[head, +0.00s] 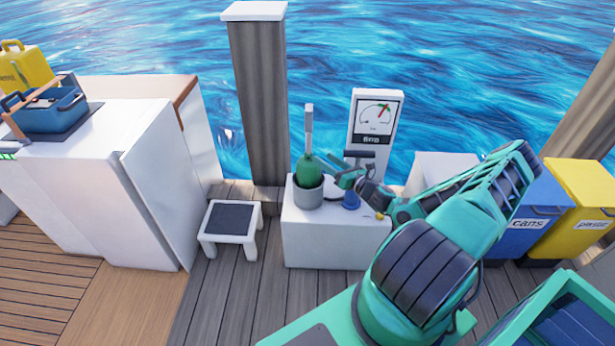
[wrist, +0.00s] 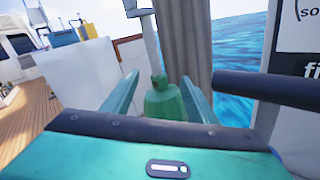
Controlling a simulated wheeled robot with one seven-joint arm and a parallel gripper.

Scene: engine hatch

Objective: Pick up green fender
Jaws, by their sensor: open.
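The green fender (head: 307,168) stands upright in a grey round pot (head: 307,194) on a white box (head: 318,237). A pale pole rises just behind or above it. My gripper (head: 331,171) reaches in from the right, close beside the fender. In the wrist view the fender (wrist: 164,104) shows between the two fingers of my gripper (wrist: 160,80), which are apart. I cannot tell whether either finger touches it. The fender's lower part is hidden by the pot in the head view and by my gripper's body in the wrist view.
A blue pump (head: 351,199) with a dark T-handle stands right of the pot, under my gripper. A gauge sign (head: 375,120) and a wooden post (head: 259,110) rise behind. A white step stool (head: 231,224) is left; blue (head: 528,220) and yellow (head: 580,205) bins are right.

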